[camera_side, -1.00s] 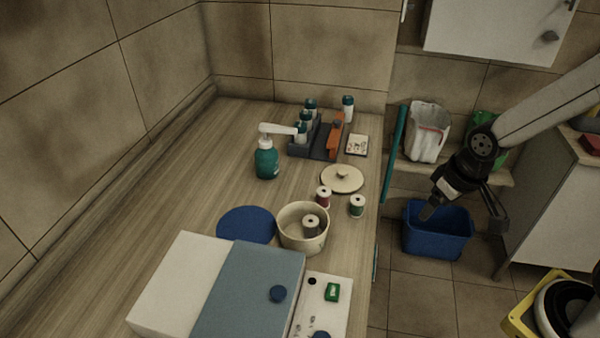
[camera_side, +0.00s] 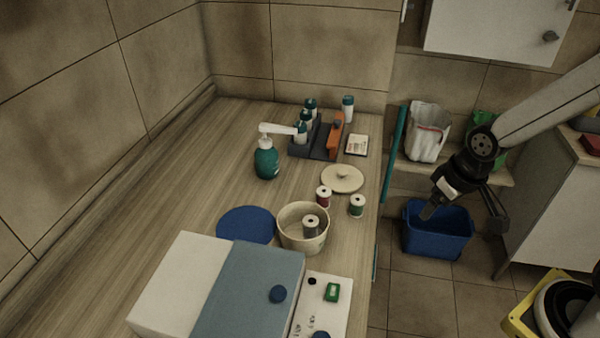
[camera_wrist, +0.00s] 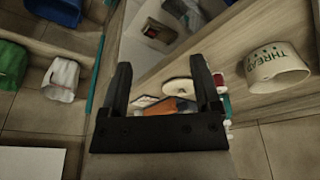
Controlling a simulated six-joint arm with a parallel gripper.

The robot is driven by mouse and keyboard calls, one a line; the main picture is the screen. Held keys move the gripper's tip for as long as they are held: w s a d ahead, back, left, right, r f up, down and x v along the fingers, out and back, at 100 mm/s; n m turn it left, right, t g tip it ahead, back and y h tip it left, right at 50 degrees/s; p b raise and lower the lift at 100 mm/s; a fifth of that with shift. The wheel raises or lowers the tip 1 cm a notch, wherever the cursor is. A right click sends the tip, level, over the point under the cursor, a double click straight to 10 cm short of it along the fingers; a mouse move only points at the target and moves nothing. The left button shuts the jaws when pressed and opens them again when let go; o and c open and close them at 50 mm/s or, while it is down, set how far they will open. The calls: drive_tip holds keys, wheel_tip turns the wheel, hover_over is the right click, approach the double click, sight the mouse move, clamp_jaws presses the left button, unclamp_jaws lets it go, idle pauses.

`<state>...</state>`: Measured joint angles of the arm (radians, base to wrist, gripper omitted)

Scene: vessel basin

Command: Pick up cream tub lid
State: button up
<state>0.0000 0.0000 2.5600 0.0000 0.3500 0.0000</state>
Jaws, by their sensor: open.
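The cream tub lid (camera_side: 342,178) is a round, flat disc with a small knob on top. It lies on the wooden counter behind the thread spools, and also shows in the wrist view (camera_wrist: 175,90) between and beyond my fingers. The cream tub (camera_side: 303,235) stands uncovered in front of it with a dark grey spool (camera_side: 311,225) inside; the wrist view shows the tub (camera_wrist: 275,68) with green lettering. My gripper (camera_side: 459,215) is open and empty, off the counter's right edge, to the right of the lid and apart from it.
A red spool (camera_side: 323,197) and a green spool (camera_side: 357,206) stand close in front of the lid. A dark rack (camera_side: 314,141) with bottles and an orange piece is behind it. A teal pump bottle (camera_side: 266,160) stands left. A blue bin (camera_side: 437,236) is below my gripper.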

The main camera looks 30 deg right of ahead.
drive_tip(key=shift+w, duration=0.1)
drive_tip(key=n+g+y, duration=0.2)
drive_tip(key=n+g, duration=0.1)
drive_tip(key=n, duration=1.5)
hover_over(343, 171)
drive_tip(key=d, duration=0.1)
drive_tip(key=shift+r, duration=0.15)
drive_tip(key=shift+a+f, duration=0.15)
drive_tip(key=shift+f, duration=1.15)
drive_tip(key=shift+a+f, duration=0.2)
drive_tip(key=shift+f, duration=1.1)
drive_tip(key=shift+a+f, duration=0.15)
drive_tip(key=shift+f, duration=1.1)
